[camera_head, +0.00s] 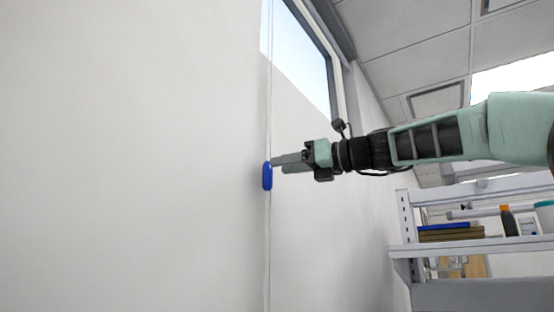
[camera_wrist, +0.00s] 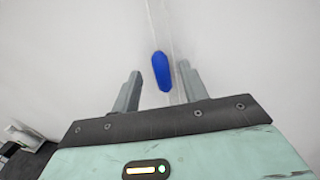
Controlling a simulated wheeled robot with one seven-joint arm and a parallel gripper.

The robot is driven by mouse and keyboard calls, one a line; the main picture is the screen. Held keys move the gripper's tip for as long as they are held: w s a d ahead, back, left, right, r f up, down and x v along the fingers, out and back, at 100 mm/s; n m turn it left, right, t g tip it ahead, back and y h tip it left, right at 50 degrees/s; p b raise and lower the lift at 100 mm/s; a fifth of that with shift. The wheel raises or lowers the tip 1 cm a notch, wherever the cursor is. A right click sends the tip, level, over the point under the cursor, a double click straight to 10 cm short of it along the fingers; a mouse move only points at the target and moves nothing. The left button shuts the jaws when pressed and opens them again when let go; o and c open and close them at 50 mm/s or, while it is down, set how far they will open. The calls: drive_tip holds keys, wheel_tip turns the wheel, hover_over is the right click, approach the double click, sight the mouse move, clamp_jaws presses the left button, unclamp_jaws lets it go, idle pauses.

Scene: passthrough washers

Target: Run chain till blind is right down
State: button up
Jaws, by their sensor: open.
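A thin pale chain (camera_head: 268,240) runs up and down along the white wall, with a blue oval grip (camera_head: 267,176) on it. The blue grip also shows in the wrist view (camera_wrist: 161,71), ahead of and between my fingertips. My gripper (camera_head: 275,164) is open and reaches in from the right, its tips close to the blue grip. Whether the fingers touch the grip cannot be told.
A shelf unit (camera_head: 460,250) with books (camera_head: 450,233), a dark bottle with an orange cap (camera_head: 508,221) and other items stands at the lower right. The wall (camera_head: 130,150) left of the chain is bare.

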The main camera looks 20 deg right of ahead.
sight(267, 176)
drive_tip(key=shift+p+x, duration=0.35)
drive_tip(key=shift+x, duration=1.15)
